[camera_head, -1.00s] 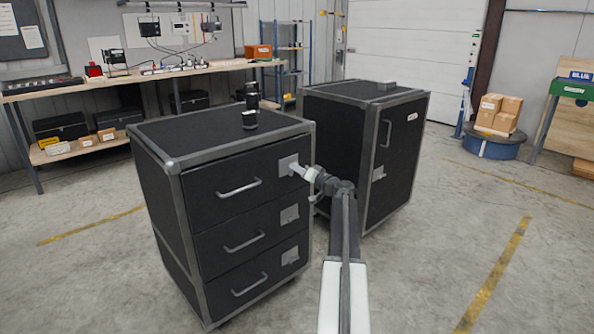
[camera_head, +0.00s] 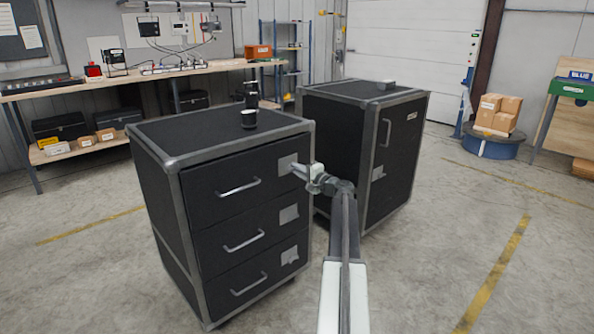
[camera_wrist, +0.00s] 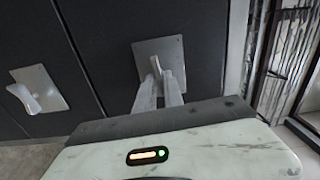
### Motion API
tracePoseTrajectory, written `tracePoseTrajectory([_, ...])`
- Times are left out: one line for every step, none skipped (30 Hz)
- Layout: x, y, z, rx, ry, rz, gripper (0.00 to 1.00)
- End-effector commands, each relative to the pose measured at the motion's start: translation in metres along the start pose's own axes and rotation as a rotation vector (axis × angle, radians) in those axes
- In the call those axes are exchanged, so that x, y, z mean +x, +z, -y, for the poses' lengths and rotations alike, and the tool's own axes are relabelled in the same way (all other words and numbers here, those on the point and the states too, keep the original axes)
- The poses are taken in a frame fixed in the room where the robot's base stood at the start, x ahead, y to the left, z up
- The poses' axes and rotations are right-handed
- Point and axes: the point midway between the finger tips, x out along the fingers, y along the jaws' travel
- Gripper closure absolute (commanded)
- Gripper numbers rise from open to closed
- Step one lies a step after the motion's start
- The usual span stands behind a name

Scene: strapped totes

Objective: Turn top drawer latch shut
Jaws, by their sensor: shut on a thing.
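The top drawer (camera_head: 222,188) is closed in the upper front of the left black cabinet, with a bar handle at its middle. Its latch (camera_head: 286,162) is a grey plate at the drawer's right end. In the wrist view the latch plate (camera_wrist: 172,48) has a small lever standing out from it. My gripper (camera_head: 295,169) reaches the latch from the right. In the wrist view my gripper (camera_wrist: 159,76) has its two fingers closed on the lever, one on each side. The fingers partly cover the lever and the plate's lower part.
Below are the middle drawer latch (camera_head: 289,214) and bottom drawer latch (camera_head: 290,256), both on closed drawers. A second black cabinet (camera_head: 345,150) stands close to the right. A dark cylindrical object (camera_head: 249,118) stands on the left cabinet. The floor at right is open.

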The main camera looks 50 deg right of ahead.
Motion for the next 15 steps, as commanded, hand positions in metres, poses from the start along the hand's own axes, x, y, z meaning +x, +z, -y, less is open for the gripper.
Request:
tracePoseTrajectory([-0.0001, 0.0001, -0.0005, 0.016, 0.001, 0.001, 1.0])
tracePoseTrajectory([-0.0001, 0.0001, -0.0005, 0.025, 0.001, 0.001, 1.0])
tracePoseTrajectory([-0.0001, 0.0001, -0.0006, 0.038, 0.001, 0.001, 1.0])
tracePoseTrajectory([-0.0001, 0.0001, -0.0006, 0.045, 0.001, 0.001, 1.0])
tracePoseTrajectory([-0.0001, 0.0001, -0.0006, 0.05, 0.001, 0.001, 1.0])
tracePoseTrajectory([-0.0001, 0.0001, -0.0006, 0.058, 0.001, 0.001, 1.0])
tracePoseTrajectory([-0.0001, 0.0001, -0.0007, 0.063, 0.001, 0.001, 1.0])
tracePoseTrajectory([-0.0001, 0.0001, -0.0007, 0.067, 0.001, 0.001, 1.0])
tracePoseTrajectory([-0.0001, 0.0001, -0.0007, 0.07, 0.001, 0.001, 1.0])
tracePoseTrajectory([-0.0001, 0.0001, -0.0007, 0.072, 0.001, 0.001, 1.0])
tracePoseTrajectory([-0.0001, 0.0001, -0.0007, 0.074, 0.001, 0.001, 1.0])
tracePoseTrajectory([-0.0001, 0.0001, -0.0007, 0.075, 0.001, 0.0, 1.0])
tracePoseTrajectory([-0.0001, 0.0002, -0.0007, 0.075, 0.001, 0.001, 1.0])
tracePoseTrajectory([-0.0001, 0.0002, -0.0007, 0.076, 0.001, 0.0, 1.0])
tracePoseTrajectory([-0.0001, 0.0002, -0.0007, 0.076, 0.001, 0.0, 1.0])
